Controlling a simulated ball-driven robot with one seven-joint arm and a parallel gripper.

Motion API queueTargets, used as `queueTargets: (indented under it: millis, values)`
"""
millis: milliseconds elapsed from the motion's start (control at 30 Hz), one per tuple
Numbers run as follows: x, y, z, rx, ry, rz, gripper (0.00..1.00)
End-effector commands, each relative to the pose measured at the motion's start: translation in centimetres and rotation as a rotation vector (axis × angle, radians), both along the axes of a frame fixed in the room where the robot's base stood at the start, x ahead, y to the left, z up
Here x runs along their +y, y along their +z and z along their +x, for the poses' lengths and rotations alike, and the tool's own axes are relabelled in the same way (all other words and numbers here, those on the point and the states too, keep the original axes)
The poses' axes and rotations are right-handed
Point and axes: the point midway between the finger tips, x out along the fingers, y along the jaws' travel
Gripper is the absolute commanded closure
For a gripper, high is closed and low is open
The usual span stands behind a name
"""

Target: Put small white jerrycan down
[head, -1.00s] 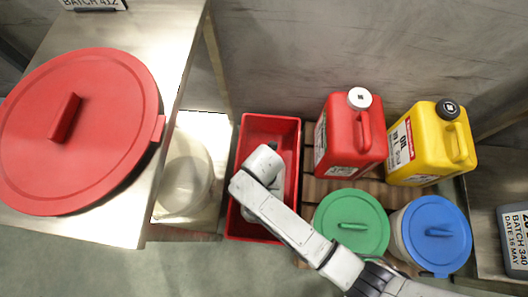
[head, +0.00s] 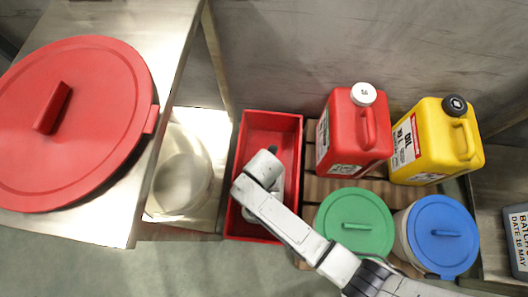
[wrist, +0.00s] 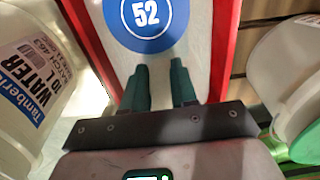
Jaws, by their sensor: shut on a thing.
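The small white jerrycan (wrist: 203,62) fills the middle of the wrist view, with a round blue label marked 52. My gripper (wrist: 160,75) has its two dark green fingers shut on it; the exact grip point is hard to see. Red crate walls (wrist: 229,35) rise on both sides of the jerrycan. In the head view the red crate (head: 268,121) stands on the floor, and my arm reaches over it. My arm hides the gripper and most of the jerrycan there, so I cannot tell whether the jerrycan touches the crate bottom.
Right of the crate are a red jerrycan (head: 345,125), a yellow jerrycan (head: 430,150), a green-lidded tub (head: 350,215) and a blue-lidded tub (head: 440,225) on slats. A whitish container (head: 182,180) stands left. A metal table (head: 150,40) bears a large red lid (head: 95,130).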

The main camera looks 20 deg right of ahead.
Motion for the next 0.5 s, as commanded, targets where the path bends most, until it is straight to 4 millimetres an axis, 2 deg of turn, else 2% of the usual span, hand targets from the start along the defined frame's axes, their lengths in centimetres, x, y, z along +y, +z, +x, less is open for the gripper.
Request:
queueTargets:
  millis: [33, 267, 500]
  values:
    - [-0.01, -0.06, 0.0, 0.0, 0.0, 0.0, 0.7]
    - [-0.01, -0.04, -0.02, 0.0, 0.0, 0.0, 0.48]
    - [-0.01, 0.03, -0.01, 0.0, 0.0, 0.0, 0.47]
